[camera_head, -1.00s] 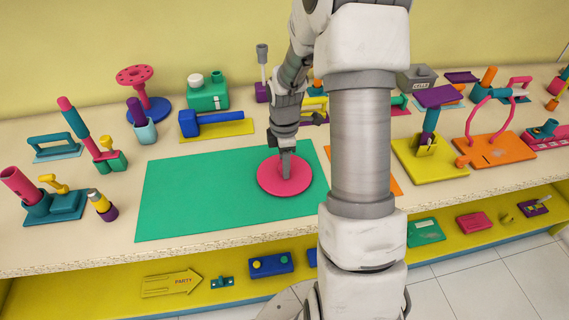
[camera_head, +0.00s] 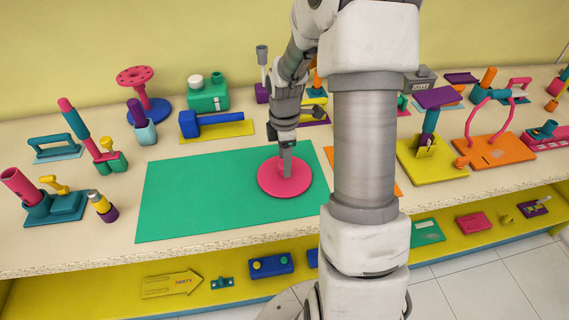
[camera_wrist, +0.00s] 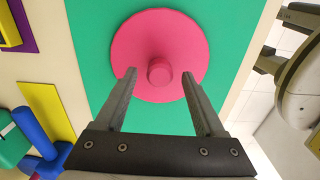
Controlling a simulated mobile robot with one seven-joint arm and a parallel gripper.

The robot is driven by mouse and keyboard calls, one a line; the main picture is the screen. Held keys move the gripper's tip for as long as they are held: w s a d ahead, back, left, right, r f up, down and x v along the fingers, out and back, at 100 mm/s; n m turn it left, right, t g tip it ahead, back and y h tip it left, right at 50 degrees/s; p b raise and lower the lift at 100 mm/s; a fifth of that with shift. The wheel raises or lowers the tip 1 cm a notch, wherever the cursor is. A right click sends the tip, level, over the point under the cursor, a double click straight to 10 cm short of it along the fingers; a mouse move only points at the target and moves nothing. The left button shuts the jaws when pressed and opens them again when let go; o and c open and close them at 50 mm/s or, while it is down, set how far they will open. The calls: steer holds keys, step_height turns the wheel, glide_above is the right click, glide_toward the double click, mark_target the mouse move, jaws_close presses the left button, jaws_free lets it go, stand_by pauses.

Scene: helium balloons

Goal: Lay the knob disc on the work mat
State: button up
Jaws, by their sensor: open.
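The knob disc (camera_head: 272,183) is a flat pink-red disc lying on the green work mat (camera_head: 190,200), toward the mat's right side. In the wrist view the disc (camera_wrist: 135,50) shows a short round knob at its centre, with the green mat (camera_wrist: 88,45) around it. My gripper (camera_head: 286,165) is over the disc in the head view. In the wrist view my gripper (camera_wrist: 158,85) is open, its two fingers spread to either side of the knob with gaps between. The finger height above the disc is hard to tell.
A blue mallet-like piece (camera_head: 200,122) on a yellow plate lies behind the mat. A yellow and purple piece (camera_head: 102,205) stands left of the mat. An orange board (camera_head: 390,180) lies to the right, partly behind my arm. The mat's left half is bare.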

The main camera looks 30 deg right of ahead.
step_height(320, 180, up, 10)
steer(key=shift+p, duration=0.3)
steer(key=shift+f, duration=0.1)
